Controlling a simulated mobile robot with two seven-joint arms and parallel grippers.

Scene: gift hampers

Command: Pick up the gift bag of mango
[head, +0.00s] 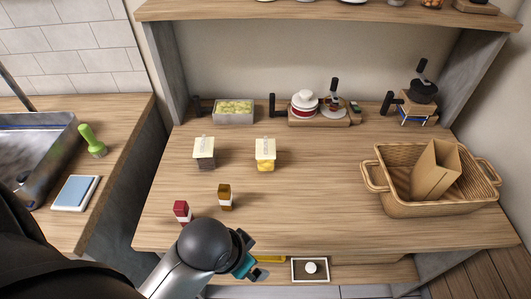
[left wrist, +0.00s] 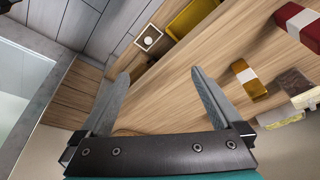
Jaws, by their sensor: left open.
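The gift bag of mango appears to be the clear bag with yellow contents and a pale top (head: 265,155), standing upright on the wooden counter (head: 320,215). In the left wrist view a pale, yellowish bag (left wrist: 280,119) at the lower right looks like the same one, partly cut off. A similar bag with dark contents (head: 204,153) stands to its left. My left gripper (head: 258,268) is at the counter's front edge, well in front of both bags. Its two fingers (left wrist: 160,95) are apart with nothing between them. My right gripper is not in view.
A red box (head: 182,211) and an amber box (head: 225,197) stand between my left gripper and the bags. A wicker basket (head: 425,208) holding a brown paper bag (head: 436,170) is at the right. A shelf (head: 330,12) overhangs the back. Mid-counter is clear.

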